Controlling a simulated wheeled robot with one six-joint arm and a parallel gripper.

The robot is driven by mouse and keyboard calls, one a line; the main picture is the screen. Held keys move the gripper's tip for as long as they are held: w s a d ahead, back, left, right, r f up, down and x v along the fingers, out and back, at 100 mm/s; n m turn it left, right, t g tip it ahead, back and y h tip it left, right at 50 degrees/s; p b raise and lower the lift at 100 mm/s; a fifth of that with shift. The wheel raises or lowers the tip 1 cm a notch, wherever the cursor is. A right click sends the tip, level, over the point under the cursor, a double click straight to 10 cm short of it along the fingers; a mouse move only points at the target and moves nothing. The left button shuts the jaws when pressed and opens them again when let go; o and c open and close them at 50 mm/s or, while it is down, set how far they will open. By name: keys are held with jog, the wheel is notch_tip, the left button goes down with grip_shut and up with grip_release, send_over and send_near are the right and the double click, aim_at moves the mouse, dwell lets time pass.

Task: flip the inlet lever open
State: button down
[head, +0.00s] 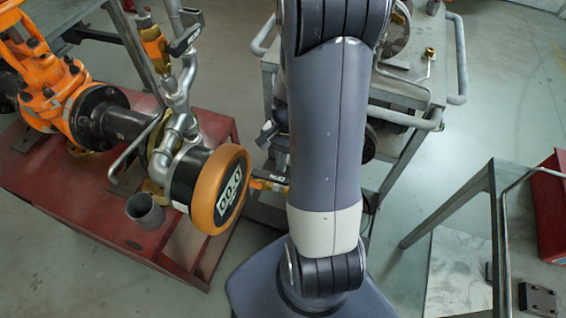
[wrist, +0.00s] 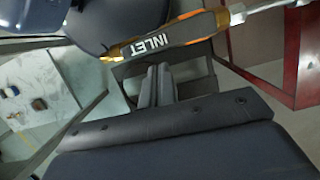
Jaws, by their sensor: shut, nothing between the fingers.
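The inlet lever (wrist: 165,43) crosses the upper part of the wrist view. It is a dark bar with orange edges and the word INLET on it, and it joins a metal stem at its right end. In the head view a dark and orange lever end (head: 268,184) shows just left of my arm, running behind it. My gripper (wrist: 158,72) is shut and empty, its two grey fingers together just below the INLET label in the wrist view. I cannot tell whether the fingertips touch the lever. In the head view my arm hides the gripper.
An orange-rimmed round gauge (head: 220,190) sits at the pipe's end, left of the lever. The pipework with an orange valve body (head: 62,100) stands on a red bench (head: 100,225). A grey cart (head: 405,90) stands behind my arm. Open floor (head: 505,95) lies to the right.

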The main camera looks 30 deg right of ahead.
jog(key=p+v, duration=0.1)
jog(key=v, duration=0.9)
jog(key=shift+r, duration=0.4)
jog(key=shift+d, duration=0.1)
jog(key=s+b+x, duration=0.1)
jog(key=x, duration=1)
jog(key=shift+s+r, duration=0.1)
jog(key=shift+s, duration=0.1)
jog(key=shift+w, duration=0.1)
